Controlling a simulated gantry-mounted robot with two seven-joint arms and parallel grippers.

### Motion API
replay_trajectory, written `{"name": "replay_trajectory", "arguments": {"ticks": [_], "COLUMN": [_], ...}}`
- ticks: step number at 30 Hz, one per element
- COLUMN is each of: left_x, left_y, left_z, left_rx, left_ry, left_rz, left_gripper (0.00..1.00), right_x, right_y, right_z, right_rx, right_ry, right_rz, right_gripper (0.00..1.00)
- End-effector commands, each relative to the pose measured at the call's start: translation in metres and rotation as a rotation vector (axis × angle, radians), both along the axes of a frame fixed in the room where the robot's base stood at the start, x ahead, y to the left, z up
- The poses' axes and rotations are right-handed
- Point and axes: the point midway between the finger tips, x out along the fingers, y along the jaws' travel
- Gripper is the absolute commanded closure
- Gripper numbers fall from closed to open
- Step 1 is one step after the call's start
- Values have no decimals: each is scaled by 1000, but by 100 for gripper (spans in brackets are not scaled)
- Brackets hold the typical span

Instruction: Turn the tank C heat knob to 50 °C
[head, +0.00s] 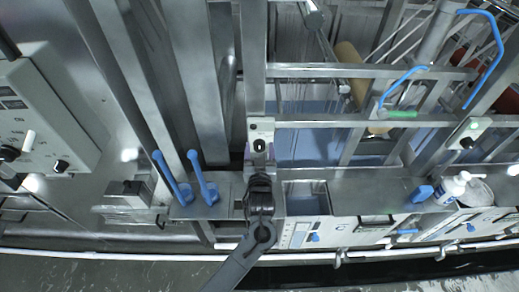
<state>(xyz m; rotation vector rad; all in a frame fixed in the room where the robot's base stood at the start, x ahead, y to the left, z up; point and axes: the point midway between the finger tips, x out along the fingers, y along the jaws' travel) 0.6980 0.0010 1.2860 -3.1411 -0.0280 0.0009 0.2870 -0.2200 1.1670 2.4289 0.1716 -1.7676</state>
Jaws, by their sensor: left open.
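A small pale control box (262,122) is mounted on the steel post at the centre of the head view. My left gripper (260,154) is directly in front of its lower part, with the arm coming up from the bottom edge. The gripper is open; its fingers are at the spot where a knob would sit, and they hide it. I cannot tell whether they touch it, nor read a temperature setting or tank letter. A similar box (474,127) at the right carries a black knob (467,143). My right gripper is not in view.
Two blue levers (204,178) stand just left of my arm. A grey control panel (35,115) with black knobs is at the far left. Blue liquid (315,145) lies behind the rails. A white pump bottle (450,189) stands on the right ledge.

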Motion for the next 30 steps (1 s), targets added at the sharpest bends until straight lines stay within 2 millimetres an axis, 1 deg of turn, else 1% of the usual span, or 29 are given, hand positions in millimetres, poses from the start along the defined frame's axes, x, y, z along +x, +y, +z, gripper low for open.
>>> {"name": "replay_trajectory", "arguments": {"ticks": [8, 9, 14, 18, 19, 20, 26, 30], "left_x": [1, 1, 1, 1, 1, 1, 1, 1], "left_y": [0, 0, 0, 0, 0, 0, 0, 0], "left_z": [0, 0, 0, 0, 0, 0, 0, 1], "left_rx": [0, 0, 0, 0, 0, 0, 13, 53], "left_ry": [0, 0, -1, -1, 0, -1, -1, 0], "left_rz": [0, 0, 0, 0, 0, 0, 0, 0], "left_gripper": [33, 34, 59, 80, 85, 87, 87, 87], "right_x": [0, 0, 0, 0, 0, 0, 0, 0], "right_y": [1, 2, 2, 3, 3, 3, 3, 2], "right_z": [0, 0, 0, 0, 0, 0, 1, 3], "right_rx": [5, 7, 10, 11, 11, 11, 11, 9], "right_ry": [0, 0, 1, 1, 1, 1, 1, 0], "right_rz": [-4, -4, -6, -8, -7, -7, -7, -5], "right_gripper": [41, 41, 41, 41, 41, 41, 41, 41]}}
